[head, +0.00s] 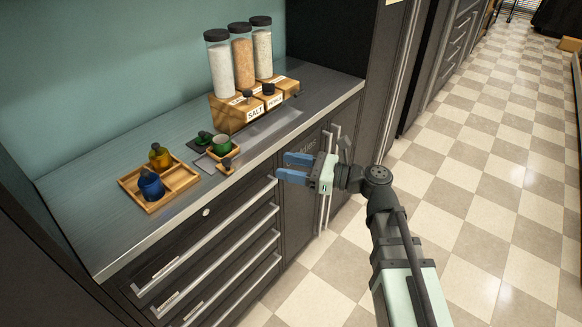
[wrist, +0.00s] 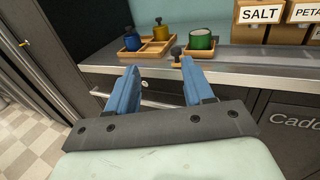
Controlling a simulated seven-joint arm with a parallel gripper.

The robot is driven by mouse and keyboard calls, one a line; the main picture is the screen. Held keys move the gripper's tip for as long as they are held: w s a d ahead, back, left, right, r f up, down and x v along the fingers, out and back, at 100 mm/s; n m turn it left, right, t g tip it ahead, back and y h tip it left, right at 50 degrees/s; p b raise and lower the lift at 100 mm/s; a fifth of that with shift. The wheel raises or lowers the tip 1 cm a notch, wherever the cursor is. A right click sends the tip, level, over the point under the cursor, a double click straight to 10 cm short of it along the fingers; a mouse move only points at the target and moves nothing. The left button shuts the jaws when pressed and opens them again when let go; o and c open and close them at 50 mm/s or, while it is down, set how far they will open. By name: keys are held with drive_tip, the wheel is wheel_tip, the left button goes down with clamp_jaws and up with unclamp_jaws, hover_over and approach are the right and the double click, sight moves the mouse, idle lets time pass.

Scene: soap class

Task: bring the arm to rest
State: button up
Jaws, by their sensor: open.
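My gripper (head: 284,167) is open and empty, with two blue fingers. It is in front of the counter's front edge, beside the cabinet fronts, apart from the objects on the counter. In the wrist view my gripper (wrist: 158,75) shows its fingers spread, with nothing between them. My arm reaches up from the lower right in the head view.
On the counter (head: 105,225) stand a wooden tray (head: 180,186) with a blue bottle (head: 150,184) and an amber bottle (head: 160,157), a green cup (head: 221,144), a dark stamp (head: 227,165) and a wooden rack (head: 228,113) with tall jars.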

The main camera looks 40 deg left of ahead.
idle(0.4)
drive_tip(key=w+d+f+n+t+h, duration=0.1)
drive_tip(key=d+f+n+t+h, duration=0.2)
drive_tip(key=f+n, duration=0.6)
drive_tip(key=w+d+f+n+t+h, duration=0.2)
drive_tip(key=d+f+n+h, duration=0.25)
drive_tip(key=f+n, duration=0.45)
drive_tip(key=w+d+f+t+h, duration=0.15)
drive_tip(key=d+f+h, duration=0.55)
drive_tip(key=d+f, duration=1.05)
drive_tip(key=s+d+f+g+h, duration=0.1)
drive_tip(key=s+d+f+h, duration=0.15)
drive_tip(key=d+f, duration=0.5)
drive_tip(key=s+d+f+g+h, duration=0.1)
drive_tip(key=s+d+f, duration=0.2)
drive_tip(key=d+f, duration=0.5)
drive_tip(key=s+d+f+m+g, duration=0.2)
drive_tip(key=s+d+f, duration=0.2)
drive_tip(key=s+d, duration=0.3)
drive_tip(key=s+d+f+m+g+y, duration=0.1)
drive_tip(key=s+d+f+m+g, duration=0.1)
drive_tip(key=s+d+f, duration=0.2)
drive_tip(key=s+d, duration=0.3)
drive_tip(key=s, duration=0.2)
drive_tip(key=shift+f+m, duration=0.2)
drive_tip(key=shift+m, duration=0.1)
